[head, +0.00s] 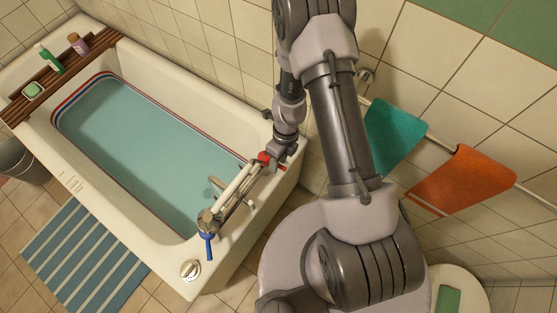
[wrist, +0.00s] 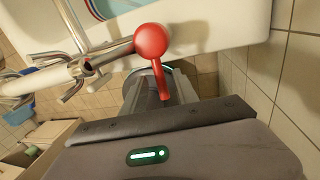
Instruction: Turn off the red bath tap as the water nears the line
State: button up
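The white bath (head: 222,98) holds blue-green water (head: 140,140), its surface close under a red and blue line (head: 62,103) around the inside wall. The chrome tap (head: 232,190) stands at the near right end; pale water shows below its spout. Its red handle (head: 264,158) is at the far end and its blue handle (head: 209,244) at the near end. In the wrist view, the red handle (wrist: 166,82) with its round knob (wrist: 150,41) reaches down to my gripper (wrist: 160,92). The fingers look apart, with the handle at them; whether they touch is unclear.
A wooden rack (head: 62,72) with bottles and soap crosses the bath's far end. Teal (head: 392,138) and orange (head: 462,180) towels hang on a rail at right. A striped mat (head: 84,258) lies beside the bath, near a grey bucket (head: 14,160).

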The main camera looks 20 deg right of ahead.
notch_tip(320, 180, up, 17)
jog(key=w+d+p, duration=0.2)
jog(key=p, duration=0.5)
jog(key=shift+d+p, duration=0.35)
